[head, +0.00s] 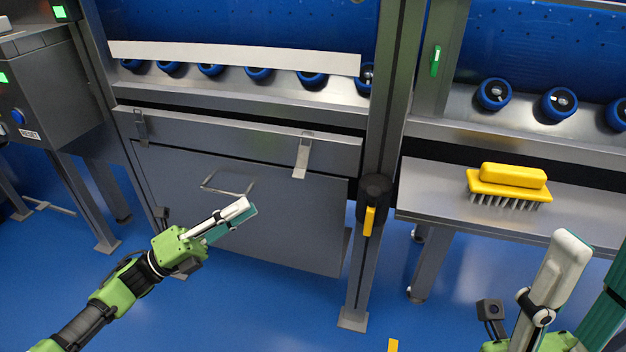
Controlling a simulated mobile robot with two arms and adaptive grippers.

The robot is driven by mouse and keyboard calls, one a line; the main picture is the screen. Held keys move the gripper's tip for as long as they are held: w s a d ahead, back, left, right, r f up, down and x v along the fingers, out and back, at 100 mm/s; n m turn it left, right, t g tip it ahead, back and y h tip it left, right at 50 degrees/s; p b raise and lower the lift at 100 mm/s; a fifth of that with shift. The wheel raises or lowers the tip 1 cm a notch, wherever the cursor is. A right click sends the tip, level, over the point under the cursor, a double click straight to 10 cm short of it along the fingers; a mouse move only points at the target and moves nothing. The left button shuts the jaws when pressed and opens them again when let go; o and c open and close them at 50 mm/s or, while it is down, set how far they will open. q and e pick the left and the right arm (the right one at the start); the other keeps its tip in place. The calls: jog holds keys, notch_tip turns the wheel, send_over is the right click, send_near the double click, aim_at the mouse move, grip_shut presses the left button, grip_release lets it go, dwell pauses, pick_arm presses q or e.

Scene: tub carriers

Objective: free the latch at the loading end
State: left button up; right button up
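Two metal latches show on the grey hatch under the left machine: a left one (141,126) and a right one (302,156), which hangs down over the hatch front. I cannot tell which end is the loading end. My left gripper (250,208) is in front of the hatch, below and left of the right latch, and apart from it in the picture. It looks open, with a pale finger and a teal pad showing and nothing between them. My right gripper (588,268) is at the lower right, open and empty, partly cut off by the frame.
The hatch (290,225) has a wire handle (228,186). A dark post carries a knob with a yellow lever (370,220). A yellow brush (509,183) lies on a metal shelf (430,196) at right. Blue rollers line the machine above. A control box (40,95) stands at left.

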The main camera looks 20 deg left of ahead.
aim_at(298, 175)
pick_arm(q)
jog(key=b+x, duration=0.2)
jog(key=x, duration=1.1)
jog(key=shift+d+r, duration=0.3)
